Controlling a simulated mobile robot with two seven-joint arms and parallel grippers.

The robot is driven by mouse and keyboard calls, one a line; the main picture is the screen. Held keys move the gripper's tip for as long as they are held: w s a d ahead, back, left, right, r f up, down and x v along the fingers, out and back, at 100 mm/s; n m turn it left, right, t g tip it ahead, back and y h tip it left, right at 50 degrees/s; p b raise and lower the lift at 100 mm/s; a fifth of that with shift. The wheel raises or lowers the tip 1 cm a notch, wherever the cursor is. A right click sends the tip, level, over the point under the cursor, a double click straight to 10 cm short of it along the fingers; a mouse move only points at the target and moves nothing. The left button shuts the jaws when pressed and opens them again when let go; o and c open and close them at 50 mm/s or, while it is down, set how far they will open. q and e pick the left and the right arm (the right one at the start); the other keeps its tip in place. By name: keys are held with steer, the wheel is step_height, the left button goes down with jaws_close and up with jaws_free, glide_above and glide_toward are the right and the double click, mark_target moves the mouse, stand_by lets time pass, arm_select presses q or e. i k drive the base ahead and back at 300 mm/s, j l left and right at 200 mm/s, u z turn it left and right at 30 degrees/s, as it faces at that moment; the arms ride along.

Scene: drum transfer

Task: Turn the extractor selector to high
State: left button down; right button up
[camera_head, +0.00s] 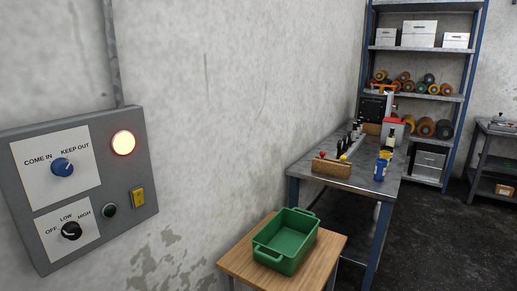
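The grey control panel (145,180) is mounted on the wall at the left. The extractor selector, a black knob (71,231), sits on its lower white plate, with the labels OFF, LOW and HIGH arched above it from left to right. The knob is too small for me to tell surely which label it points to. Neither of my grippers is in view, and nothing touches the knob.
The panel also carries a blue knob (62,168) under COME IN and KEEP OUT, a glowing lamp (123,143), a dark round button (110,210) and a yellow switch (138,198). A green crate (283,260) stands on a wooden table (240,264) to the right.

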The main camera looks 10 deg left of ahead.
mark_target(72, 230)
steer(key=j+u, duration=0.1)
steer(key=u, duration=0.3)
steer(key=k+j+u, duration=0.1)
steer(key=u, duration=0.35)
steer(key=j+u, duration=0.1)
steer(key=u, duration=0.3)
